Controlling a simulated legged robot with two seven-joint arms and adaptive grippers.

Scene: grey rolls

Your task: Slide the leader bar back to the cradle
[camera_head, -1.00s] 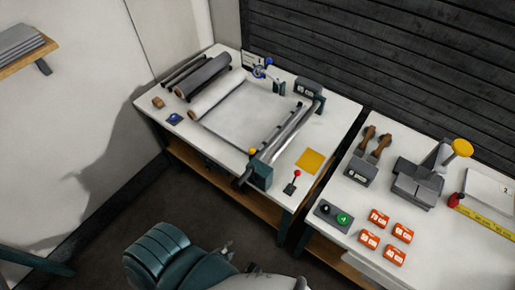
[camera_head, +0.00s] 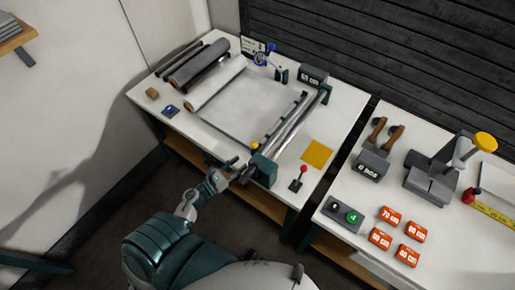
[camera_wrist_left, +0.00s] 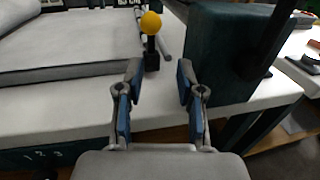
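A thin bar with a yellow ball knob (camera_head: 255,146) at its near end, which looks like the leader bar, lies along the right edge of the pale sheet bed, beside the metal rollers (camera_head: 290,128). The yellow knob (camera_wrist_left: 151,22) stands on a short dark post in the left wrist view. My left gripper (camera_head: 232,167) is at the table's front edge, just short of the knob and the dark green end block (camera_head: 263,170). Its fingers (camera_wrist_left: 158,82) are open and empty, with the knob beyond them. I cannot tell which part is the cradle. My right gripper is out of view.
A white roll (camera_head: 215,82) and a dark grey roll (camera_head: 200,63) lie at the bed's left. A red-knobbed lever (camera_head: 300,177) and a yellow square (camera_head: 317,153) are right of the end block. A second table holds orange blocks (camera_head: 390,215).

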